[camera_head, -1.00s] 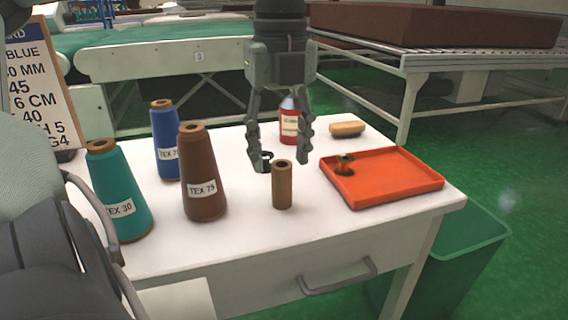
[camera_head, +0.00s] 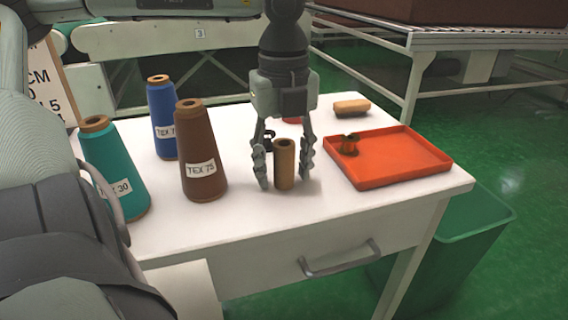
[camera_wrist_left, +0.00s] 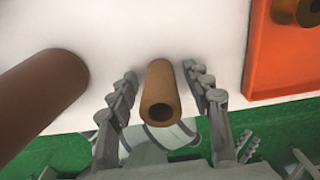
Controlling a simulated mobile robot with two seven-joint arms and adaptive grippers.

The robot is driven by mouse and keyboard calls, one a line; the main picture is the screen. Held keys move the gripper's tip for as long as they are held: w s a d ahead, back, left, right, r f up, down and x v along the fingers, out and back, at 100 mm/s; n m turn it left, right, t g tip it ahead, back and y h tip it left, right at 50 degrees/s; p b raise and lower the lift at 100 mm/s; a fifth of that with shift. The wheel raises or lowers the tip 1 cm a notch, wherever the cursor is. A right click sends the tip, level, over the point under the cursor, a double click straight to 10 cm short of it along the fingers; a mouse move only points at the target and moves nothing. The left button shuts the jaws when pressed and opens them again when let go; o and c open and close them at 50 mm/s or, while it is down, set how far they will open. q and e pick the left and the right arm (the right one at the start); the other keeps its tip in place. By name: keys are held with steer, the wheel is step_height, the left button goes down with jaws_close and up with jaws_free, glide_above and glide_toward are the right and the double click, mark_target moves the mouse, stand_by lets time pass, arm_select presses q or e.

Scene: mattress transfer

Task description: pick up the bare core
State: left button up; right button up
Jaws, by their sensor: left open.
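The bare core (camera_head: 284,166) is a plain brown hollow tube standing upright on the white table. My left gripper (camera_head: 284,172) points down with its open fingers on either side of the core, with a gap visible on each side. In the left wrist view the core (camera_wrist_left: 160,92) stands between the two fingertips (camera_wrist_left: 163,85), its hollow end facing the camera.
Teal (camera_head: 117,170), blue (camera_head: 162,118) and brown (camera_head: 201,150) thread cones stand left of the core. An orange tray (camera_head: 395,178) holding a small spool (camera_head: 349,146) lies right. Behind are a brush-like block (camera_head: 351,107) and a partly hidden red bottle (camera_head: 292,121). A green bin (camera_head: 455,240) stands beside the table.

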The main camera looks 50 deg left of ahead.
arm_select(q)
steer(key=shift+c, duration=0.5)
jaws_close()
steer(key=shift+r, duration=0.1)
